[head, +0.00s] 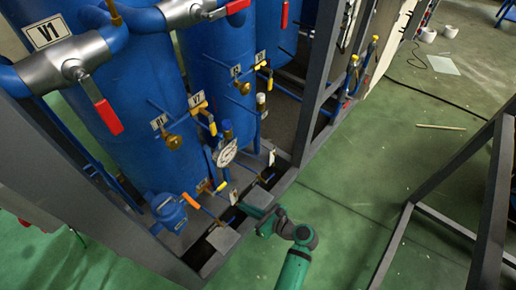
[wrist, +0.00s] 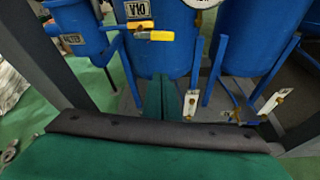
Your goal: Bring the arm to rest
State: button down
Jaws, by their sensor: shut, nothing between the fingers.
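My arm, teal with a dark joint, reaches in from the bottom of the head view, and its end (head: 265,224) is low beside the base of the blue tank frame. In the wrist view my gripper (wrist: 168,90) shows as two teal fingers close together, shut and empty. The fingers point toward the lower part of a blue tank (wrist: 160,45) and its legs. A dark bracket of my wrist crosses the lower part of that view. In the head view the fingertips are too small to make out clearly.
Blue tanks (head: 215,65) with valves and a round gauge (head: 226,153) stand in a grey frame (head: 318,90). A red-handled valve labelled V1 (head: 103,110) is at upper left. A yellow-handled valve (wrist: 152,35) is ahead of my fingers. Another frame (head: 490,200) stands right. Green floor (head: 345,215) lies between.

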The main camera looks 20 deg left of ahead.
jog(key=s+d+f+n+t+h, duration=0.35)
jog(key=s+d+n+h, duration=0.2)
jog(key=s, duration=0.25)
jog(key=s+d+f+n+t+h, duration=0.2)
jog(key=s+d+f+n+h, duration=0.25)
jog(key=s+d, duration=0.35)
jog(key=s+r+n+t+h, duration=0.1)
jog(key=s+r+n, duration=0.3)
jog(key=r, duration=0.3)
jog(key=s+d+r+n+t+h, duration=0.1)
jog(key=s+r+n, duration=0.3)
jog(key=r, duration=0.4)
jog(key=s+d+r+n+t+h, duration=0.1)
jog(key=s+r+n+t, duration=0.2)
jog(key=r+n, duration=0.3)
notch_tip(320, 180, up, 2)
jog(key=shift+s+r+n, duration=0.25)
jog(key=shift+s+n, duration=0.05)
jog(key=shift+s, duration=0.55)
jog(key=shift+s+d, duration=0.1)
dwell(0.6)
